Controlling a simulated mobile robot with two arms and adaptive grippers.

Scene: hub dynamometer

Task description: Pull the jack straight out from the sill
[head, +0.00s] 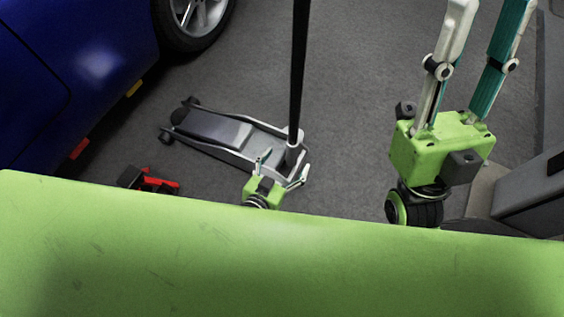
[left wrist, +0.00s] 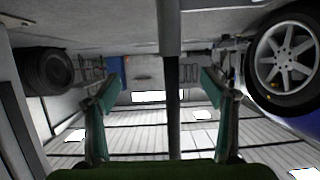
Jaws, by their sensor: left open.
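The grey floor jack (head: 215,135) lies on the floor with its low end toward the blue car (head: 75,70). A strip of floor shows between the jack and the car's sill (head: 108,112). The jack's black handle (head: 298,70) stands nearly upright from its rear end. My left gripper (head: 283,168) is open at the handle's base. In the left wrist view the handle (left wrist: 172,100) runs between its spread fingers, apart from both. My right gripper (head: 488,30) is at the right, its fingers apart and empty where visible; their tips leave the picture.
A red stand (head: 157,182) is on the floor left of the jack. Red (head: 79,148) and yellow (head: 133,88) pieces show under the car's edge. A car wheel (head: 195,18) is at the top. Grey equipment (head: 530,190) stands at the right. Floor between the handle and right gripper is clear.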

